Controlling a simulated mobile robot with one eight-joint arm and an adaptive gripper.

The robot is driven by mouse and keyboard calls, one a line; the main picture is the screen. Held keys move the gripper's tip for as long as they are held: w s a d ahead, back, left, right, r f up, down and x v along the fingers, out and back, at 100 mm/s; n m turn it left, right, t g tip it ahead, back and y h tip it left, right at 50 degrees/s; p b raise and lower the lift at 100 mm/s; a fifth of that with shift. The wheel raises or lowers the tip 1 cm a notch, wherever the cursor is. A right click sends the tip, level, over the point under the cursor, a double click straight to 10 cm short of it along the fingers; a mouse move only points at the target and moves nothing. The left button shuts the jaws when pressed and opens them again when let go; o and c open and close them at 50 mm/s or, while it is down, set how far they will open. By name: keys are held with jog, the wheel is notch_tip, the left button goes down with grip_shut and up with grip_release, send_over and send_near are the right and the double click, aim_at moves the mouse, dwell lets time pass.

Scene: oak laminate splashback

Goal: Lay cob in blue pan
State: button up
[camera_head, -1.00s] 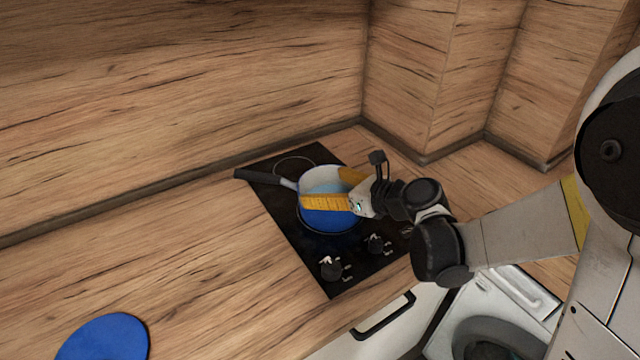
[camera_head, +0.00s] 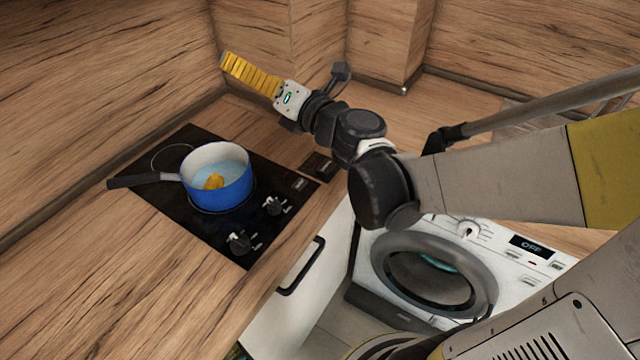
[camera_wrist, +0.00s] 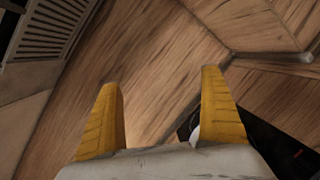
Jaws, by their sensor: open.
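The blue pan (camera_head: 222,192), white inside with a dark handle, sits upright on the black hob. A small yellow piece, which looks like the cob (camera_head: 214,182), lies inside it on the pale blue bottom; part of it is hidden by the near wall. My gripper (camera_head: 228,62) is up and to the right of the pan, well clear of it, with its yellow fingers pointing up and left. In the wrist view its two fingers (camera_wrist: 160,80) are spread apart with nothing between them.
The black hob (camera_head: 185,212) has knobs along its front right side. Wooden walls stand close behind the counter and my gripper. A washing machine (camera_head: 440,272) is at the lower right. The counter left of the hob (camera_head: 110,260) is clear.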

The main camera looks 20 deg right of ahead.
jog(key=s+d+r+m+t+h, duration=0.1)
jog(key=d+r+m+h, duration=0.2)
jog(key=d+m+h, duration=0.5)
jog(key=s+d+f+m+g+h, duration=0.2)
jog(key=s+d+f+m+g, duration=0.4)
jog(key=m, duration=0.9)
jog(key=s+a+f+m+g+y, duration=0.1)
jog(key=s+a+f+m+g, duration=0.1)
jog(key=s+a+f+m, duration=0.2)
jog(key=s+a+f+m+g+y, duration=0.2)
jog(key=s+a+f+m+g, duration=0.1)
jog(key=s+f, duration=0.4)
jog(key=s+a+m, duration=0.1)
jog(key=s+m, duration=0.1)
jog(key=s, duration=0.1)
jog(key=shift+s+f, duration=0.2)
jog(key=shift+s, duration=0.1)
jog(key=shift+y, duration=0.3)
